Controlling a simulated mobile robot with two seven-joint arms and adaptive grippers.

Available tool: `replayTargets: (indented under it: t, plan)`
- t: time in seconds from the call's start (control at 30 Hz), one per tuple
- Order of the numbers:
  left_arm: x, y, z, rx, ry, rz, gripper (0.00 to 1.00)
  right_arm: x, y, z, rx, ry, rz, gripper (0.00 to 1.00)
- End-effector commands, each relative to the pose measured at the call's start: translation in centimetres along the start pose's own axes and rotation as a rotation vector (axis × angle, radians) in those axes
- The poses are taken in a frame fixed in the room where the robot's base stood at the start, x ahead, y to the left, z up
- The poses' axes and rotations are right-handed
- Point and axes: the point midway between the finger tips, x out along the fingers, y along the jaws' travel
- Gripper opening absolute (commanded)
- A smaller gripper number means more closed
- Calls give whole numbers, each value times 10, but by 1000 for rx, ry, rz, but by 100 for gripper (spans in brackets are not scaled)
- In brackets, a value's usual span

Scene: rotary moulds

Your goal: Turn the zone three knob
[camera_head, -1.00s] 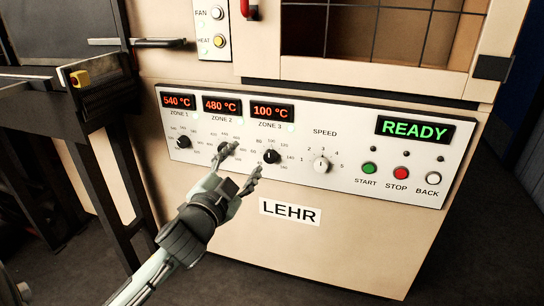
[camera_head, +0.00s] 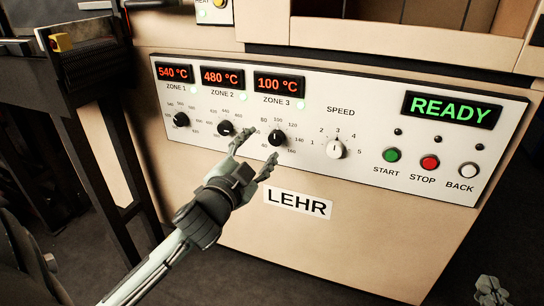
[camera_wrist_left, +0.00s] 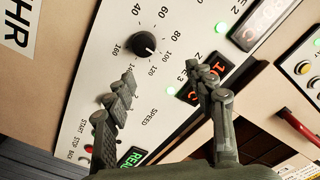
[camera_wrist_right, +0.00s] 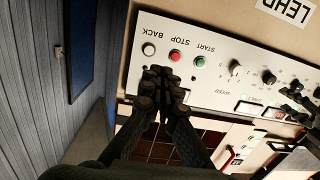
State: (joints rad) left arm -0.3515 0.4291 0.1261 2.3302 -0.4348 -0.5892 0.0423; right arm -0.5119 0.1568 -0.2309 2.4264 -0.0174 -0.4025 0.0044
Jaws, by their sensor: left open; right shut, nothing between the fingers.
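The zone 3 knob (camera_head: 277,138) is a black dial on the white panel, under the zone 3 display (camera_head: 279,85), which reads 100 °C. It also shows in the left wrist view (camera_wrist_left: 144,43), just beyond the fingertips and apart from them. My left gripper (camera_head: 258,152) is open and empty, in front of the panel, a little left of and below the knob in the head view. My right gripper (camera_head: 491,291) is shut and empty at the bottom right of the head view. It also shows in the right wrist view (camera_wrist_right: 162,74).
The zone 2 knob (camera_head: 225,128) and the speed knob (camera_head: 336,149) flank the zone 3 knob. Start (camera_head: 391,155), stop (camera_head: 429,163) and back (camera_head: 467,170) buttons sit further right. A dark frame (camera_head: 90,100) stands at left.

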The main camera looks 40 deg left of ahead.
Motion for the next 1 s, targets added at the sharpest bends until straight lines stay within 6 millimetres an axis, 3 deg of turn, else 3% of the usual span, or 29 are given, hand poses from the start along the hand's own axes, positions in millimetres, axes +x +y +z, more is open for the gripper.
replayTargets:
  t: [0.03,0.13,0.2,0.3,0.47,0.8,1.0]
  plan:
    - [0,12,12,0,0,0,55,-2,-12,-23,18,141,-21,0]
    - [0,19,19,0,0,0,55,-17,-25,-75,49,368,-48,0]
    - [0,22,22,0,1,0,55,-28,-31,-99,67,479,-60,0]
    - [1,23,23,0,1,-1,55,-40,-34,-119,82,569,-67,0]
    - [13,23,22,1,2,-1,55,-45,-34,-128,87,607,-69,0]
    - [65,22,22,1,2,-1,55,-48,-32,-131,86,646,-65,0]
    - [78,23,22,0,0,0,55,-49,-32,-134,86,662,-64,0]
